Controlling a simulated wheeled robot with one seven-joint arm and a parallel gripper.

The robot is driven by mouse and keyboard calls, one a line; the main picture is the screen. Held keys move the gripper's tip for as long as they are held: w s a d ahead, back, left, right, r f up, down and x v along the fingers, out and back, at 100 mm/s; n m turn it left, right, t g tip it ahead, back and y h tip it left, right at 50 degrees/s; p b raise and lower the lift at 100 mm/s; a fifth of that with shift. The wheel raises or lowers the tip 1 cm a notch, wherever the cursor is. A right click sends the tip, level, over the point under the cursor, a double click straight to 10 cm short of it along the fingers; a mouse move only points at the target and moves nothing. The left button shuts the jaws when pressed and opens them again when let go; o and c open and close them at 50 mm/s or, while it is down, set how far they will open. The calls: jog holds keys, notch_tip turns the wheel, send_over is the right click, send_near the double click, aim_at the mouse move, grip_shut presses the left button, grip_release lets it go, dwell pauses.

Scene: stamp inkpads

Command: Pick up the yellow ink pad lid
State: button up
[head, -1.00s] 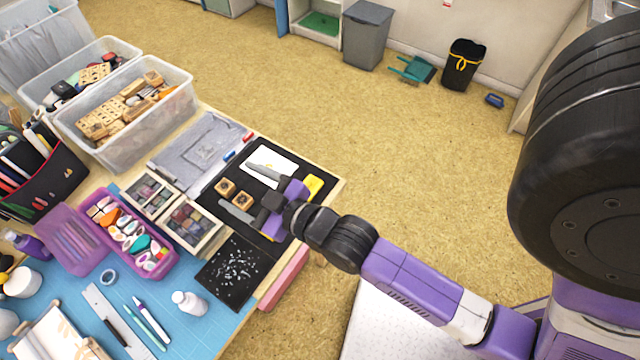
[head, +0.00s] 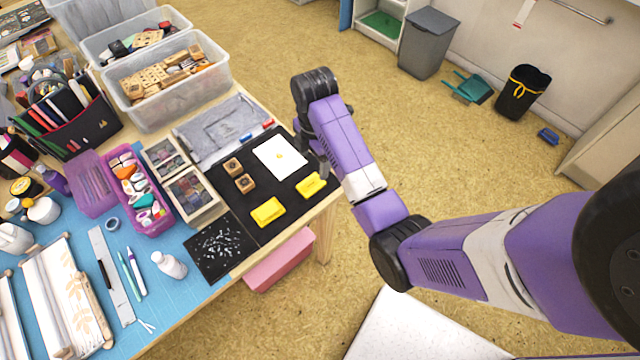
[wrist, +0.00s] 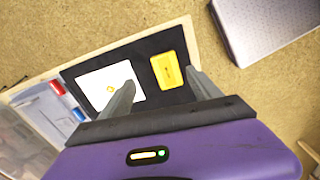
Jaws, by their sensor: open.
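Two yellow pieces of the ink pad lie apart on the black mat (head: 285,213). One yellow piece (head: 267,211) is nearer the front. The other yellow piece (head: 311,184) is by the table's right edge; I cannot tell for sure which is the lid. My gripper (head: 324,166) is above the mat's right edge, just behind the right piece. In the wrist view my gripper (wrist: 160,79) is open and empty. The right yellow piece (wrist: 168,70) shows between and beyond its fingers, nearer the right finger. The front piece is not seen there.
A white sheet (head: 279,158) with a small yellow mark and two wooden stamps (head: 245,183) are on the mat. Trays of ink pads (head: 190,195) stand to the left. A red and a blue item (head: 246,138) lie behind. Floor is open beyond the right table edge.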

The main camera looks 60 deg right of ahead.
aim_at(314, 182)
jog(key=shift+s+a+n, duration=0.3)
jog(key=shift+s+n, duration=0.1)
jog(key=shift+f, duration=0.1)
jog(key=shift+w+a+f+p, duration=0.1)
jog(key=shift+f+p, duration=0.2)
jog(key=shift+f, duration=1.6)
jog(key=shift+w+a+f+p, duration=0.1)
jog(key=shift+f+p, duration=0.15)
jog(key=shift+f, duration=1.65)
jog(key=c, duration=1.4)
